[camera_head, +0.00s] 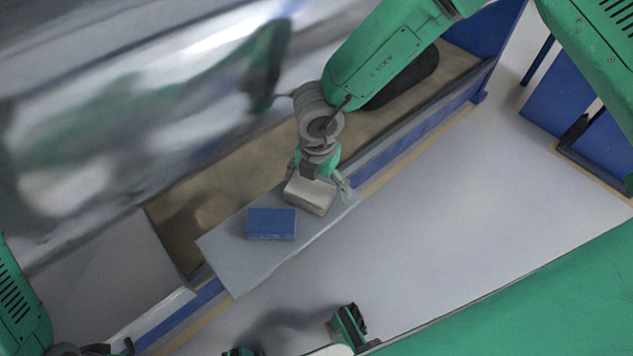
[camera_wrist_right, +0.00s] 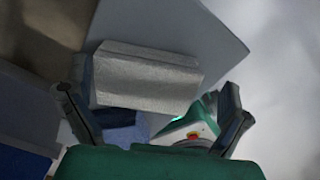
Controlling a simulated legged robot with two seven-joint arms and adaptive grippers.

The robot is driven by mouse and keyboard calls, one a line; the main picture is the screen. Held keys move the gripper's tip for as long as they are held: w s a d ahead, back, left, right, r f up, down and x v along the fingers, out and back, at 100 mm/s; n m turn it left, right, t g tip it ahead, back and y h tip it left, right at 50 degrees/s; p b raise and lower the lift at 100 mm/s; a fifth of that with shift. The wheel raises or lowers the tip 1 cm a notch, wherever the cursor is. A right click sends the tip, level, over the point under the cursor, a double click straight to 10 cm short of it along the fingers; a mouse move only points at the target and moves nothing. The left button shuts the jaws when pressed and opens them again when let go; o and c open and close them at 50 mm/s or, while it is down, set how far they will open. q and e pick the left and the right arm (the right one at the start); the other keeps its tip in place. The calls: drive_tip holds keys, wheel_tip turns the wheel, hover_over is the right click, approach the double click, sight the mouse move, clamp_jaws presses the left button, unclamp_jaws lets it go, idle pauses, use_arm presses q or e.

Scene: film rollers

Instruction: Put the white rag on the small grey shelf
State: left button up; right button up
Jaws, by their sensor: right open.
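The white rag (camera_head: 309,196) is a folded, off-white block on the right part of the small grey shelf (camera_head: 235,273) in the head view. My right gripper (camera_head: 318,186) is over the rag with its fingers at either side. In the right wrist view the rag (camera_wrist_right: 147,80) lies just beyond the open fingers of my right gripper (camera_wrist_right: 155,112), over the pale shelf surface (camera_wrist_right: 215,40). Whether a finger touches the rag cannot be told. My left arm enters at the lower left. Dark and green parts at the bottom edge may be its gripper, but its jaws are unclear.
A blue block (camera_head: 271,224) lies on the shelf just left of the rag. A blue-edged trough (camera_head: 395,145) runs behind the shelf, with a large shiny film roll (camera_head: 130,130) beyond. The pale floor (camera_head: 470,200) at the right is clear.

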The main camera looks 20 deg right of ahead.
sight(317, 187)
drive_tip(key=shift+r, duration=0.25)
drive_tip(key=shift+r+p, duration=2.05)
drive_tip(key=shift+r, duration=3.55)
drive_tip(key=s+d+f+n, duration=0.1)
drive_tip(key=f+n, duration=0.1)
drive_tip(key=n, duration=0.2)
drive_tip(key=s+d+f+n+t+h, duration=0.1)
drive_tip(key=d+f+n, duration=0.1)
drive_tip(key=n, duration=0.2)
drive_tip(key=s+d+f+n+h, duration=0.1)
drive_tip(key=s+f+n, duration=0.1)
drive_tip(key=n, duration=0.1)
drive_tip(key=shift+d+f+n, duration=0.25)
drive_tip(key=shift+n, duration=0.15)
drive_tip(key=s+d+f+n, duration=0.2)
drive_tip(key=s+n, duration=0.4)
drive_tip(key=n, duration=0.5)
drive_tip(key=s+d+f+n+y, duration=0.1)
drive_tip(key=s+n, duration=0.5)
drive_tip(key=n, duration=0.6)
drive_tip(key=s+d+f+n+y, duration=0.1)
drive_tip(key=s+d+f+n, duration=0.2)
drive_tip(key=s+n, duration=0.4)
drive_tip(key=d+n, duration=0.1)
drive_tip(key=n, duration=0.3)
drive_tip(key=shift+d+f, duration=0.15)
drive_tip(key=shift+d, duration=0.1)
